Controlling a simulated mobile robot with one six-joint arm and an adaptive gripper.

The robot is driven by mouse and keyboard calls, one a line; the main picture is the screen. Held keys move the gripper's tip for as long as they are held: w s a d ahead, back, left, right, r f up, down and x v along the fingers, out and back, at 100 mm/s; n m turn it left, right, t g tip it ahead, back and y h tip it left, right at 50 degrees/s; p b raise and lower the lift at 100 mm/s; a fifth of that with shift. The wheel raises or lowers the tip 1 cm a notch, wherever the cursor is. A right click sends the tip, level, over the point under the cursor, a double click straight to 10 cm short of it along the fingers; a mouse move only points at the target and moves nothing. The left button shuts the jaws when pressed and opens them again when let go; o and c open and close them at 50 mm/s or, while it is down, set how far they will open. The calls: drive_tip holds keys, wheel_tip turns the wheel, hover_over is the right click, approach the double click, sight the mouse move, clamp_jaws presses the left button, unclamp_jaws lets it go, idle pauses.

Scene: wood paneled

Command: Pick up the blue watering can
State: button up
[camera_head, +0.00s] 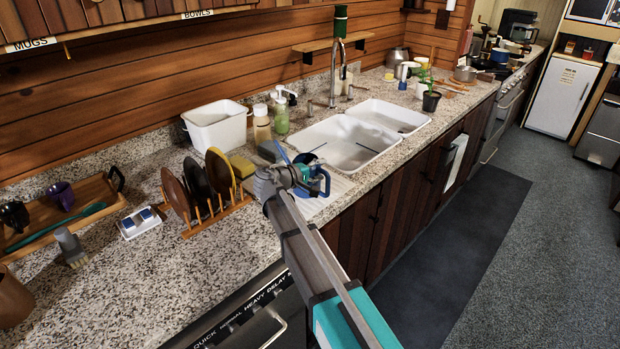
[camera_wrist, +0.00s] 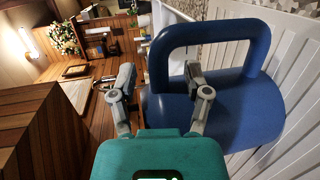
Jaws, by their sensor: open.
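The blue watering can (camera_head: 323,184) stands on the white drainboard beside the sink, partly hidden by my gripper (camera_head: 299,176). In the wrist view the watering can (camera_wrist: 225,110) fills the right side, with its loop handle towards the camera. My gripper (camera_wrist: 160,78) is open. One finger lies to the left of the handle and the other shows over the handle's opening, so the near part of the handle appears between them. I cannot tell whether either finger touches it.
The white double sink (camera_head: 345,143) lies just beyond the can. Soap bottles (camera_head: 281,115) and a white tub (camera_head: 217,127) stand at the back. The floor (camera_head: 540,260) at right is clear.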

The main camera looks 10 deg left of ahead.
drive_tip(key=shift+c, duration=0.2)
idle(0.3)
clamp_jaws()
